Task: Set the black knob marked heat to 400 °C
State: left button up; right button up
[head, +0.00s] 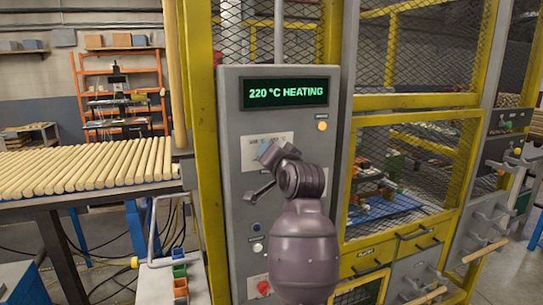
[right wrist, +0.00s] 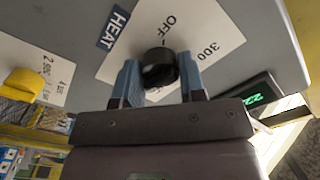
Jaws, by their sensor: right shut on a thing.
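The black knob (right wrist: 159,68) sits on a white scale plate (right wrist: 200,30) that shows OFF and 300, next to a label reading HEAT (right wrist: 115,29). My right gripper (right wrist: 160,80) has its blue fingers on both sides of the knob and is shut on it. The knob's pointer cannot be made out. In the head view my right gripper (head: 262,172) is at the grey control panel (head: 235,225) and hides the knob. The green display (head: 285,93) above reads 220 °C HEATING. My left gripper is not in view.
An orange button (head: 322,126) is right of the gripper, below the display. A red button (head: 263,288) is low on the panel. A yellow knob (right wrist: 22,82) shows in the right wrist view. Yellow-framed mesh (head: 420,150) stands right; a table with wooden rods (head: 90,165) stands left.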

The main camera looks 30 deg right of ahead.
jog(key=o, duration=0.9)
jog(key=b+v, duration=0.1)
jog(key=v, duration=1)
jog(key=shift+b, duration=0.3)
jog(key=shift+w, duration=0.1)
